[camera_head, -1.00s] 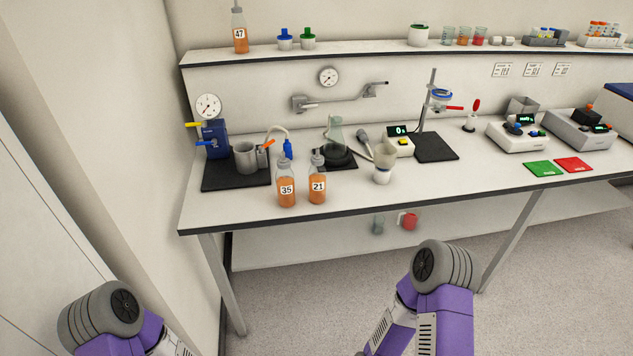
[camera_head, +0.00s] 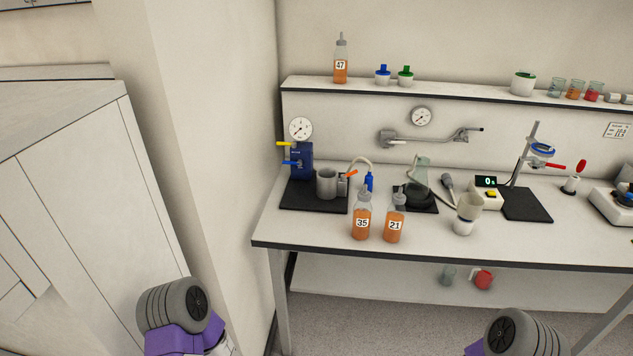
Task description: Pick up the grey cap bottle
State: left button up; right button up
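Three orange juice bottles with greyish tapered tops are in the head view. The bottle labelled 47 (camera_head: 341,73) stands upright at the left end of the upper shelf. The bottle labelled 35 (camera_head: 361,231) and the bottle labelled 21 (camera_head: 394,234) stand upright side by side near the bench's front edge. Their tops all look grey, so I cannot tell them apart by cap. Only purple and grey parts of my arms show at the bottom, well short of the bottles. Neither gripper is in view.
The bench (camera_head: 310,231) has free room left of bottle 35. A blue cap (camera_head: 383,74) and a green cap (camera_head: 405,75) sit beside bottle 47. A wall is at left.

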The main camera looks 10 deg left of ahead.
aim_at(396, 215)
jog(key=z, duration=2.1)
jog(key=i, duration=1.5)
jog(key=u, duration=2.55)
